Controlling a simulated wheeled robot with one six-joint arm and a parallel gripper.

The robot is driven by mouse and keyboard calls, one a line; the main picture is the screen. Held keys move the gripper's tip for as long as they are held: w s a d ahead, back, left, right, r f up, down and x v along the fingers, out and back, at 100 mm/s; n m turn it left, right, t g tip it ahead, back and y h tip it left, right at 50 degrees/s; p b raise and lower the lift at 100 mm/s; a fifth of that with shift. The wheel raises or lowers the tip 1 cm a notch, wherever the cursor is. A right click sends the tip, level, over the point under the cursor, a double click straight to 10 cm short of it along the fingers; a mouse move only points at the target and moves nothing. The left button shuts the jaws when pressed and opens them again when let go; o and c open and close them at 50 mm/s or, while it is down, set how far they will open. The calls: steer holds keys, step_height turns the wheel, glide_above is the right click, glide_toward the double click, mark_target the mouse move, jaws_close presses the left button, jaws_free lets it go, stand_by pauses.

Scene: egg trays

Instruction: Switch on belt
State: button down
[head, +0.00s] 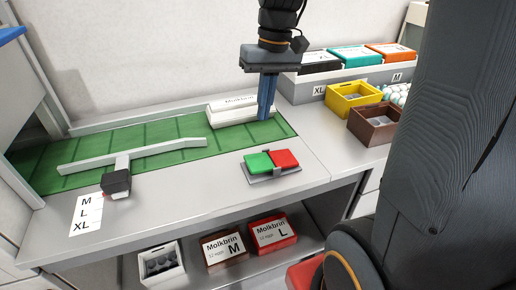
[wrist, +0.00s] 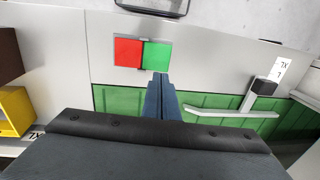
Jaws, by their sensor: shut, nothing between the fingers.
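The green belt (head: 55,172) runs along the back of the counter and also shows in the wrist view (wrist: 195,102). A small switch box on the counter in front of it carries a green button (head: 259,162) on the left and a red button (head: 285,158) on the right. In the wrist view, the green button (wrist: 157,56) and the red button (wrist: 128,52) lie beyond my fingertips. My gripper (head: 266,117) points down over the belt, behind the switch box, with its fingers shut and empty. In the wrist view my gripper (wrist: 160,76) appears just short of the green button, apart from it.
A white Molkbrin carton (head: 232,110) stands on the belt left of my fingers. A white guide bar (head: 165,149) crosses the belt, by a size label (head: 86,214). Yellow (head: 352,98) and brown (head: 375,123) boxes stand at right. The counter around the switch is clear.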

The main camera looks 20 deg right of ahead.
mark_target(256, 162)
stand_by(0.3)
steer(key=f, duration=0.4)
steer(key=a+f+p, duration=0.1)
steer(key=f, duration=0.4)
steer(key=f+p, duration=0.1)
steer(key=f, duration=0.3)
steer(key=shift+a+f, duration=0.35)
steer(key=shift+f, duration=0.05)
